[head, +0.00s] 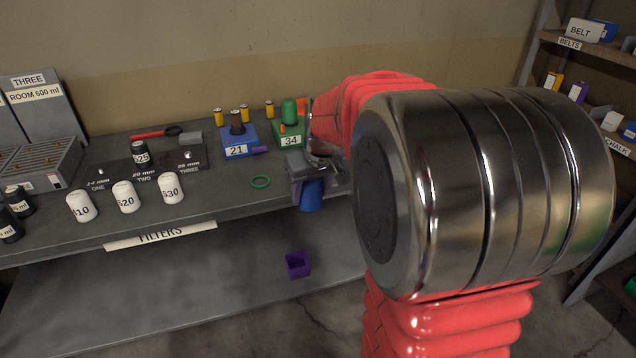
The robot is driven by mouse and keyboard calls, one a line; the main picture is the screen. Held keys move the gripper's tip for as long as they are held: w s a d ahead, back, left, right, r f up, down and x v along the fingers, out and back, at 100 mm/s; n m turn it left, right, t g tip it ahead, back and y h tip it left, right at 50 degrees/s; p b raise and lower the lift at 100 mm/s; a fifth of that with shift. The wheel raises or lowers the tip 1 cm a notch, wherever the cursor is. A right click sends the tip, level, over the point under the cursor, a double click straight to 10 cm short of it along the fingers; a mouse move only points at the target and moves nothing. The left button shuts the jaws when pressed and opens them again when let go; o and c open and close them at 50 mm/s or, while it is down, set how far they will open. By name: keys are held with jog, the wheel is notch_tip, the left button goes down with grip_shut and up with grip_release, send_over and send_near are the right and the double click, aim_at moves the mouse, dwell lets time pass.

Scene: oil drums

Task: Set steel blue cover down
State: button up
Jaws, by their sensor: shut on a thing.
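The steel blue cover (311,196) is in my gripper (307,178), below the jaws and near the front edge of the workbench (225,203). My gripper is shut on it, and the jaws hide its upper part. I cannot tell whether the cover touches the bench or hangs just over it. My own wrist and arm hide the bench to the right.
Behind stand a blue block marked 21 (239,148) and a green block marked 34 (290,141). Several white canisters (126,197) stand left. A purple open box (297,265) sits on the lower shelf.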

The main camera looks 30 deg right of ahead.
jog(key=w+a+f+n, duration=0.1)
jog(key=w+a+f, duration=0.2)
jog(key=a+f, duration=0.3)
jog(key=w+a+f, duration=0.2)
jog(key=a+f, duration=0.4)
jog(key=a, duration=0.8)
jog(key=shift+w+f+n+y, duration=0.15)
jog(key=shift+w+n+y, duration=0.25)
jog(key=shift+d, duration=0.1)
